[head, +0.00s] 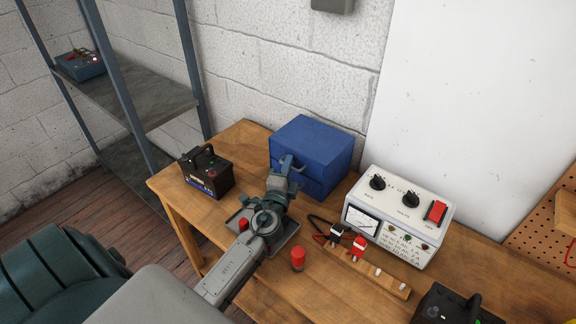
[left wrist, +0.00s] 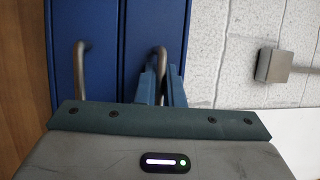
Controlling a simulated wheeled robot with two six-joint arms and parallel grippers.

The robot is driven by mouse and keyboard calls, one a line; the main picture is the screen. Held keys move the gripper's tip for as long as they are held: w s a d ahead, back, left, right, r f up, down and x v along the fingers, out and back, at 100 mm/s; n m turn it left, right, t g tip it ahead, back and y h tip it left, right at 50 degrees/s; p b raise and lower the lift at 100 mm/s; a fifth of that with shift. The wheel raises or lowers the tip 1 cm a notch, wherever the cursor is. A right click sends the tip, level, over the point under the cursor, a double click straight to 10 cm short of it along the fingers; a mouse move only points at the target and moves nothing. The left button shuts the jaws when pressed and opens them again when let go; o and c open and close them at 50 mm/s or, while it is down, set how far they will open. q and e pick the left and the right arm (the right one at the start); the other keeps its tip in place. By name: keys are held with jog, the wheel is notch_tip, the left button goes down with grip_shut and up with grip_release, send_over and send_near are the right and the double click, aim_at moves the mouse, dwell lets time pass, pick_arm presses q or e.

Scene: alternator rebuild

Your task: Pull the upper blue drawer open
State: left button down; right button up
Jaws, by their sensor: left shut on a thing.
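The blue drawer cabinet (head: 318,141) stands at the back of the bench against the wall. In the left wrist view the picture is turned sideways, with the upper blue drawer (left wrist: 153,22) to the right of the lower drawer (left wrist: 85,18). My left gripper (head: 290,164) is at the cabinet's front, and its fingers also show in the left wrist view (left wrist: 162,82). They are shut on the upper drawer's metal handle (left wrist: 158,55), partly hiding it. The lower drawer's handle (left wrist: 79,65) is free. I see no clear opening at the upper drawer. My right gripper is not in view.
A black battery (head: 207,172) stands left of the cabinet. A white tester (head: 400,215) with knobs stands to its right. A grey tray (head: 284,239) lies under my left arm, with a red cylinder (head: 298,259) and clamps (head: 358,249) to its right.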

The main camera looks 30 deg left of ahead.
pick_arm(q)
jog(key=s+b, duration=0.4)
jog(key=s, duration=0.7)
jog(key=shift+a, duration=0.4)
jog(key=c, duration=1.6)
grip_release()
jog(key=shift+w, duration=0.1)
jog(key=shift+o, duration=0.2)
